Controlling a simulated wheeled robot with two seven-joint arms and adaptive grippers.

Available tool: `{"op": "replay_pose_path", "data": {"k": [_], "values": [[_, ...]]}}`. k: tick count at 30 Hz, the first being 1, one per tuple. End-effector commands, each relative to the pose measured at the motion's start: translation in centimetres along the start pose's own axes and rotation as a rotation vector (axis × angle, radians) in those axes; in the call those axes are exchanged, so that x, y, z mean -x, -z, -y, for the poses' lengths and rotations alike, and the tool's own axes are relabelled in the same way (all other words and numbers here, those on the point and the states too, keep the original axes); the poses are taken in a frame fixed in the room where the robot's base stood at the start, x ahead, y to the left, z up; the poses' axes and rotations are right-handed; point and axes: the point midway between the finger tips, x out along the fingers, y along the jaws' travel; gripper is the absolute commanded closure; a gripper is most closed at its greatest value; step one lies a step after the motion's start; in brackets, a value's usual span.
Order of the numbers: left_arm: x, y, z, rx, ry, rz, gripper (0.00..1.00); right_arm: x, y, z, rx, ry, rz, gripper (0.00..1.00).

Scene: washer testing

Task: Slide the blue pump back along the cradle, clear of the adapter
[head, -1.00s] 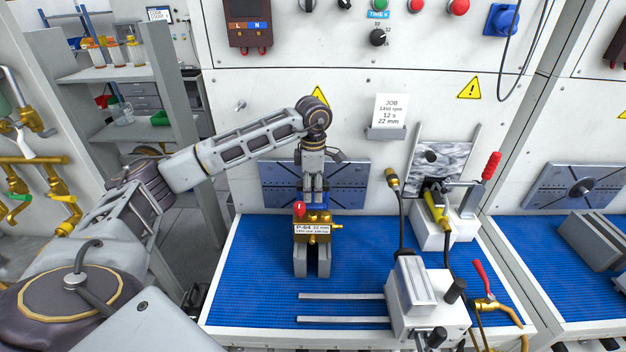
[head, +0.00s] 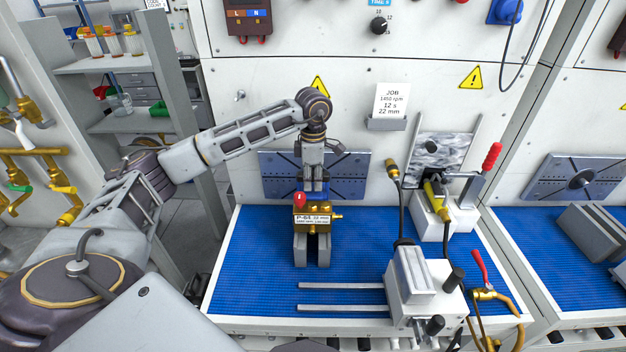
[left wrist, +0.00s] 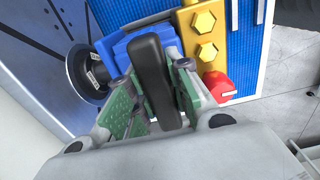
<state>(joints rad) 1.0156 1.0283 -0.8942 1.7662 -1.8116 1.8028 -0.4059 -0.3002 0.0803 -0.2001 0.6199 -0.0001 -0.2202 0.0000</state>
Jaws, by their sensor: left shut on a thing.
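The blue pump (head: 316,190) has a brass front block (head: 325,226) with a label, a side nozzle and a red knob. It sits on the grey cradle (head: 299,250) in front of the slotted wall plate (head: 350,180). My left gripper (head: 314,182) reaches it from above and is shut on its black handle (left wrist: 150,55), between green finger pads in the left wrist view. There the pump's blue body (left wrist: 118,48) lies close beside the dark round adapter (left wrist: 88,75); whether they touch is unclear. The head view hides the adapter behind pump and gripper. My right gripper is not in view.
Two metal rails (head: 340,308) and a grey-white clamp unit (head: 415,285) stand at the front right of the blue mat (head: 250,280). A toggle clamp (head: 485,170) with red handle and a hose stand right of the pump.

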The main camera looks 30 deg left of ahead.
Motion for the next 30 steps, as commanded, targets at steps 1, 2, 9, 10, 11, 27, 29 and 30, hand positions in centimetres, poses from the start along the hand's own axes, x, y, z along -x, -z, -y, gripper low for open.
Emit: {"op": "replay_pose_path", "data": {"k": [1, 2, 9, 10, 11, 27, 29, 30], "values": [[0.0, 0.0, 0.0, 0.000, 0.000, 0.000, 1.00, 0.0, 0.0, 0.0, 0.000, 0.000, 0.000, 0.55], [0.0, 0.0, 0.0, 0.000, 0.000, 0.000, 1.00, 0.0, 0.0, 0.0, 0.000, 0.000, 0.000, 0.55], [0.0, 0.0, 0.0, 0.000, -0.001, 0.001, 1.00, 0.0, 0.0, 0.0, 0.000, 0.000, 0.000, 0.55], [0.0, 0.0, 0.1, 0.000, -0.001, 0.001, 1.00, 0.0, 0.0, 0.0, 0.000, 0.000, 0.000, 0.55], [0.0, 0.0, 0.1, 0.000, -0.001, 0.001, 1.00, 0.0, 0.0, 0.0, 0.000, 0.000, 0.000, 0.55], [-0.1, -0.1, 1.5, -0.002, 0.003, 0.001, 1.00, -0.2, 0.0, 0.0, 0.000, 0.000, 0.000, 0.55], [-0.1, -0.1, 1.6, -0.002, 0.003, 0.001, 1.00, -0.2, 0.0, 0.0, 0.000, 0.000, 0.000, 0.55], [-0.1, -0.1, 1.7, -0.002, 0.003, 0.001, 1.00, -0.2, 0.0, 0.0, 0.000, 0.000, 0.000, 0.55]]}}
